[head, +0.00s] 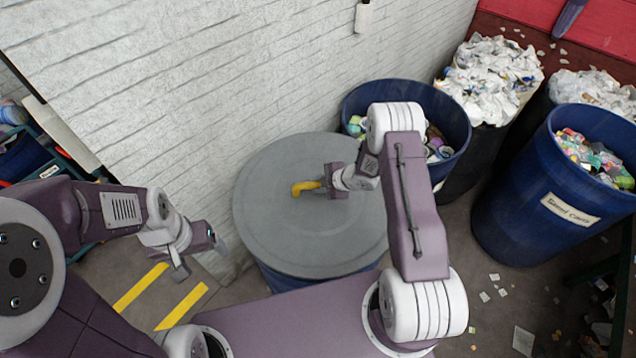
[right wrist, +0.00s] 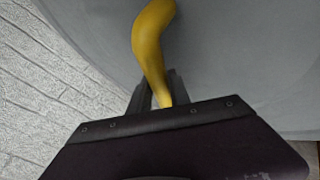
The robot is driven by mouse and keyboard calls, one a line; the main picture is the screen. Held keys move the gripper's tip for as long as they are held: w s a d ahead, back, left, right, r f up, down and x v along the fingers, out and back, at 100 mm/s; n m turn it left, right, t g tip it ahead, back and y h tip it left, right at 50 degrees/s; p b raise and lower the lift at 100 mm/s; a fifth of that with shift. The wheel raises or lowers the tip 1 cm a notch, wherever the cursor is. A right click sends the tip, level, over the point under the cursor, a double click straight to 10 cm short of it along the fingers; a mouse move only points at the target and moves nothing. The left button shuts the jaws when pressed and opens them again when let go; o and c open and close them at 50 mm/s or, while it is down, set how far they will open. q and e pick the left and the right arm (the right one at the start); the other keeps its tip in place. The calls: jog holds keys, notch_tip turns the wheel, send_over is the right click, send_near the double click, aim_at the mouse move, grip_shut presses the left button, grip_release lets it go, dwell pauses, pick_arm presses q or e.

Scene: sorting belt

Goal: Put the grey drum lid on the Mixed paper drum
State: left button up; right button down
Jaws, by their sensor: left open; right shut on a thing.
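The grey drum lid (head: 290,235) is a wide round disc in the middle of the head view, over a blue drum (head: 315,278). I cannot tell whether it rests on the rim or hangs just above it. That drum's label is hidden. My right gripper (head: 322,186) is shut on the lid's curved yellow handle (head: 304,188). The handle also shows in the right wrist view (right wrist: 152,45), reaching between the fingers, with the grey lid (right wrist: 235,60) behind. My left gripper (head: 216,243) is open and empty, left of the lid, apart from it.
A white brick wall (head: 200,80) runs behind the lid. A blue drum of mixed items (head: 450,112) stands behind my right arm. A labelled blue drum (head: 520,215) stands at right, with dark bins of white paper (head: 490,75) behind. Litter and yellow floor stripes (head: 140,287) show on the floor.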

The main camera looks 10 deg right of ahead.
jog(key=shift+f+b, duration=0.3)
jog(key=shift+f, duration=0.45)
jog(key=shift+f+b, duration=0.45)
jog(key=shift+f, duration=0.05)
jog(key=c, duration=1.1)
grip_release()
jog(key=shift+s+f, duration=0.1)
jog(key=shift+s, duration=0.05)
jog(key=shift+s+d+r, duration=0.15)
jog(key=shift+d+r, duration=0.1)
jog(key=shift+r, duration=0.1)
jog(key=b+v, duration=0.2)
jog(key=v, duration=0.6)
jog(key=shift+s+r, duration=0.1)
jog(key=shift+r, duration=0.15)
jog(key=shift+f, duration=0.1)
